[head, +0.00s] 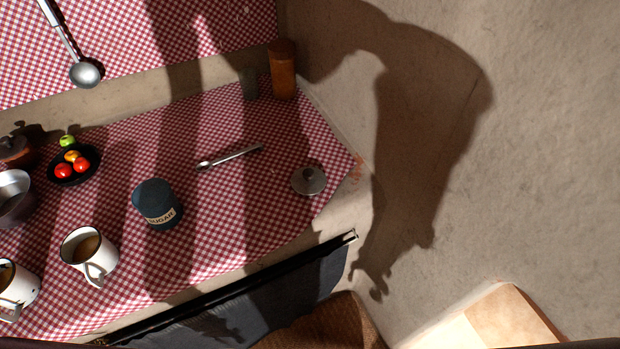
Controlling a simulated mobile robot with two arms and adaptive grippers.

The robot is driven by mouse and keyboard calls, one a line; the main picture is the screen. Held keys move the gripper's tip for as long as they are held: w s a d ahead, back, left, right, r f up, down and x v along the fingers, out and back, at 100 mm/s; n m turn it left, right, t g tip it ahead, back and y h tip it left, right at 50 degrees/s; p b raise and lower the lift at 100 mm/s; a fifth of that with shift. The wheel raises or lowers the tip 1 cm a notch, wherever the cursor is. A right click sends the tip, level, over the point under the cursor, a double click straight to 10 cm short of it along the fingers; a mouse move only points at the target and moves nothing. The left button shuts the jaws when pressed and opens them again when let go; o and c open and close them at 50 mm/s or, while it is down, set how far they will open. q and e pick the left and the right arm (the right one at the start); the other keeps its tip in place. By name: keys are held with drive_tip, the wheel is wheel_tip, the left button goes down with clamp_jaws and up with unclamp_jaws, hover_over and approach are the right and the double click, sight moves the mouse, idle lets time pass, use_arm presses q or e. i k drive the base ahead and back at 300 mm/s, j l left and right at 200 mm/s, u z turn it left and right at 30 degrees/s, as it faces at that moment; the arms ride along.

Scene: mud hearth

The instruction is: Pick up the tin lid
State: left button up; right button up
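The tin lid (309,180) is a round grey metal disc with a small knob on top. It lies on the red checked cloth (285,222) near the right corner of the counter. A dark blue sugar tin (157,204) stands to its left, and its top looks closed or dark. Neither of my grippers shows in the head view. Only dark shadows fall across the cloth and the wall.
An amber jar (283,70) stands behind. A fruit bowl (74,166), a white mug (89,251) and a metal pot (12,198) are at left. Cloth around the lid is clear.

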sight(307, 180)
drive_tip(key=j+u, duration=0.25)
drive_tip(key=u, duration=0.2)
drive_tip(key=k+j+u, duration=0.1)
drive_tip(key=j+u, duration=0.3)
drive_tip(key=l, duration=0.15)
